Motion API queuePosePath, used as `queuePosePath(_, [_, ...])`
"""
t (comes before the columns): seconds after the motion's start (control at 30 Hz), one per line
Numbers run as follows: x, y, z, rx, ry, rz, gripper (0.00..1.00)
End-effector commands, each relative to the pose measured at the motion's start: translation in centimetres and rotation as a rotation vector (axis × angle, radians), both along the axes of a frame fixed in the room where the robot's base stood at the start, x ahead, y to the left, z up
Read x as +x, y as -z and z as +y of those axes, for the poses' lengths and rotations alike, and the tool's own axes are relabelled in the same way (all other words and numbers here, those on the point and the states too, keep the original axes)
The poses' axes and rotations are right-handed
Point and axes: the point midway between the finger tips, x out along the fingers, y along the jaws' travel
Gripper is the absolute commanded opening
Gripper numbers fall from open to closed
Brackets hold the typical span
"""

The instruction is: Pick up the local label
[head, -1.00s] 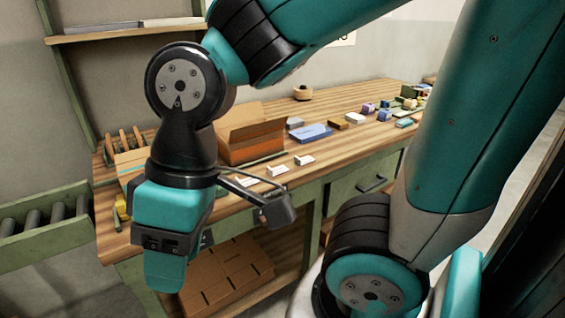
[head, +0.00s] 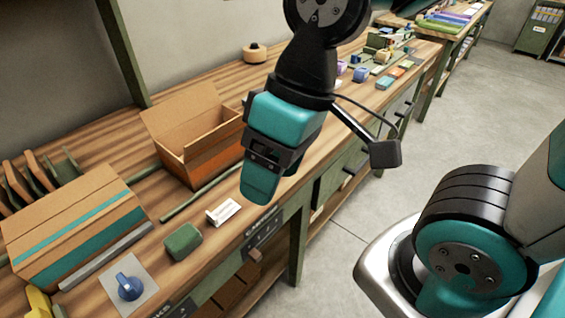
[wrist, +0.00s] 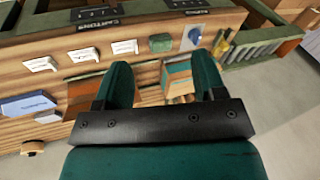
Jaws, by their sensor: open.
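Three small white labels stand on the bench in the wrist view: one (wrist: 40,64), a middle one (wrist: 84,54) and one nearest the green block (wrist: 124,47). Their print is too small to read, so I cannot tell which is the local label. The head view shows one white label (head: 223,212) near the bench's front edge; my arm may hide the others. My gripper (head: 260,182) is open and empty, above the bench and close to that label in the picture. Its two fingers (wrist: 162,76) show apart in the wrist view, with nothing between them.
An open carton (head: 207,160) stands behind my gripper. A taped carton (head: 75,212) is at left. A green block (head: 183,241) and a blue knob (head: 128,286) lie near the front edge. A tape roll (head: 255,53) sits farther back.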

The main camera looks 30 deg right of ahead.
Motion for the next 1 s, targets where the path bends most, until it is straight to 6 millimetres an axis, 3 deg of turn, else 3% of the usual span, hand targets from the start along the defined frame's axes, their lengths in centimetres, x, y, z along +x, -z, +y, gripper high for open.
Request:
queuePosePath(0.07, [1.8, -0.5, 0.0, -0.025, 0.134, 0.051, 0.64])
queuePosePath(0.23, [7.8, -0.3, -1.3, -0.124, 0.697, 0.206, 0.64])
queuePosePath(0.4, [13.4, 1.4, -3.0, -0.210, 1.283, 0.299, 0.64])
queuePosePath(0.5, [15.5, 2.4, -3.7, -0.236, 1.536, 0.316, 0.64])
queuePosePath(0.6, [16.7, 3.2, -4.2, -0.248, 1.697, 0.320, 0.64])
queuePosePath(0.77, [17.3, 5.0, -4.3, -0.255, 1.782, 0.321, 0.64])
queuePosePath(1.0, [17.2, 10.3, -4.2, -0.257, 1.778, 0.322, 0.64])
